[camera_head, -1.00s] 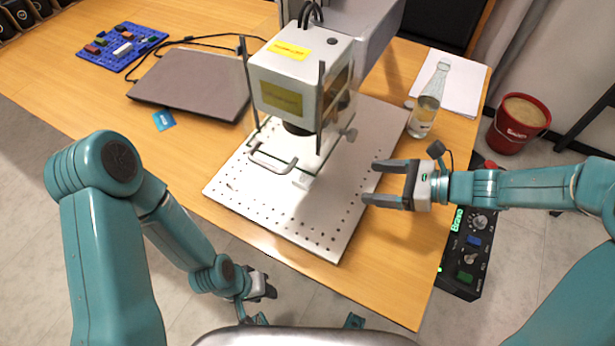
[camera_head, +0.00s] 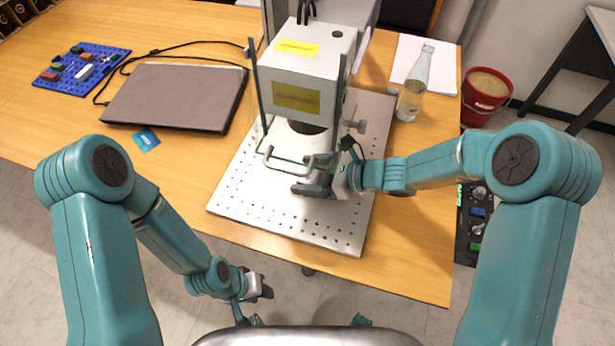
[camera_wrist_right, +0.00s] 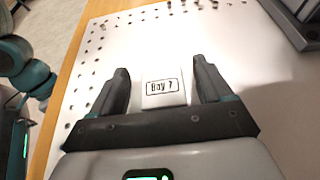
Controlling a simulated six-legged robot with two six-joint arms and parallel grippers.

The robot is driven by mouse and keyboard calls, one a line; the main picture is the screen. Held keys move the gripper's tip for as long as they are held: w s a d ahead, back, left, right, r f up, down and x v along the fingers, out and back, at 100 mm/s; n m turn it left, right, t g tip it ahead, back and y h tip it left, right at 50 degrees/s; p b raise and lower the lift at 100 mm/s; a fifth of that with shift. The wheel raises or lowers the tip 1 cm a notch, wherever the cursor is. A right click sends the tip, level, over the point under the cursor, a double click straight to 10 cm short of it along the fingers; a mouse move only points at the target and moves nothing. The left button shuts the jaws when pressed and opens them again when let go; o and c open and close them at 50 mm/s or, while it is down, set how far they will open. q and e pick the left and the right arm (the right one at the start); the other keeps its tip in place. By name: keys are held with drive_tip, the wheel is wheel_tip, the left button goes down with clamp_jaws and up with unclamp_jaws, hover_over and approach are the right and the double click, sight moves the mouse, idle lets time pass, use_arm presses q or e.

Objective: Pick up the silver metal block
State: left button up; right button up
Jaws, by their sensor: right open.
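The silver metal block (camera_wrist_right: 163,94), pale with a dark printed label on top, lies on the perforated plate (camera_head: 240,190) in the right wrist view. My right gripper (camera_head: 305,174) is open over the plate, below the laser marker head. In the wrist view its fingers (camera_wrist_right: 161,75) stand on either side of the block, with a gap at each side. In the head view the block is hidden or cannot be made out behind the gripper. My left gripper (camera_head: 266,292) hangs low in front of the table, and its jaw opening is unclear.
The laser marker (camera_head: 308,75) stands over the plate, with a metal handle (camera_head: 281,163) close to the right gripper. A laptop (camera_head: 178,95) lies to the left. A bottle (camera_head: 412,95) stands at the right. The table front is clear.

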drive_tip(key=shift+d, duration=0.15)
drive_tip(key=c, duration=1.1)
